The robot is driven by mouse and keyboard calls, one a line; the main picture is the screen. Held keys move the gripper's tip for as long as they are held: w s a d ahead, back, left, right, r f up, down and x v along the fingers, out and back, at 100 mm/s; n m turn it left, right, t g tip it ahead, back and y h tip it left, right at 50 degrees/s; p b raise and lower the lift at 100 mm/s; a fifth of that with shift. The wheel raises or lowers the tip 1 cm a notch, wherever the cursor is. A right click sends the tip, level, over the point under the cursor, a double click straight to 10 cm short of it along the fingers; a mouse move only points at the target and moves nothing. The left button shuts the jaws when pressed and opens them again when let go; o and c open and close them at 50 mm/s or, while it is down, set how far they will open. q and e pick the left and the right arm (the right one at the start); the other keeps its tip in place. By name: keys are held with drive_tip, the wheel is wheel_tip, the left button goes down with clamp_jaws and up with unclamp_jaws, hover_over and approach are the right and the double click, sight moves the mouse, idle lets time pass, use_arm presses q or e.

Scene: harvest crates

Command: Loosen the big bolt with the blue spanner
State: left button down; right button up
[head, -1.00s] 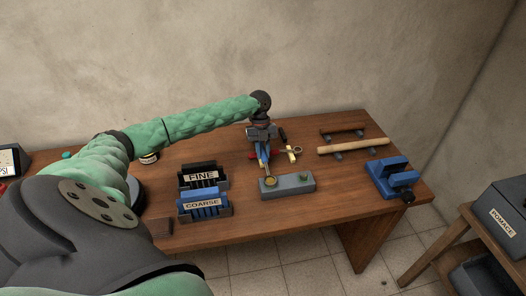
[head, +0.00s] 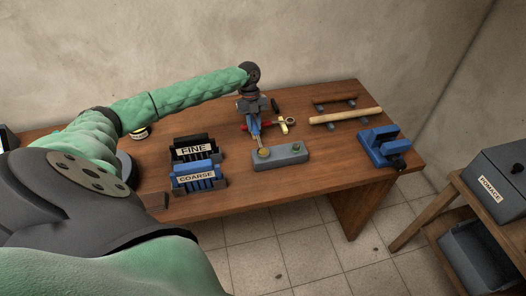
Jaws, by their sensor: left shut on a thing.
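My left gripper (head: 252,116) is over the back middle of the bench and points down. It is shut on the blue spanner (head: 255,130), which tilts down toward the viewer. The spanner's lower end is at the big brass-coloured bolt (head: 264,154) on the left of the grey block (head: 280,158). Whether its jaw is seated around the bolt head is too small to tell. A smaller bolt (head: 296,147) is at the block's right end. My right gripper is not in view.
Behind the block lie a red tool (head: 242,128) and a yellow tool (head: 283,124). The FINE rack (head: 193,150) and COARSE rack (head: 196,177) stand left. A wooden rod (head: 345,116) and blue vise (head: 384,148) are right. The bench (head: 320,180) is bare at front right.

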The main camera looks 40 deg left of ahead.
use_arm(q)
drive_tip(key=shift+s+a+n, duration=0.5)
drive_tip(key=shift+s+n, duration=0.15)
drive_tip(key=shift+n, duration=0.15)
drive_tip(key=shift+s+a+n+t+h, duration=0.15)
drive_tip(key=shift+s+a+n+t, duration=0.05)
drive_tip(key=shift+s+n, duration=0.2)
drive_tip(key=shift+s+a+n+t+h, duration=0.15)
drive_tip(key=shift+s+n+t, duration=0.05)
drive_tip(key=shift+s+n, duration=0.15)
drive_tip(key=shift+s+a, duration=0.15)
drive_tip(key=shift+s, duration=0.1)
drive_tip(key=shift+s+a+n+t, duration=0.2)
drive_tip(key=shift+s+n+t, duration=0.1)
drive_tip(key=shift+s+n, duration=0.4)
drive_tip(key=shift+s+a+n, duration=0.1)
drive_tip(key=shift+s+n, duration=0.25)
drive_tip(key=shift+n, duration=0.1)
drive_tip(key=shift+s+n+t, duration=0.3)
drive_tip(key=shift+s, duration=0.05)
drive_tip(key=shift+s+a, duration=0.1)
drive_tip(key=shift+s+n, duration=0.3)
drive_tip(key=shift+s+n+t, duration=0.4)
drive_tip(key=shift+s+n, duration=0.5)
drive_tip(key=shift+s, duration=0.05)
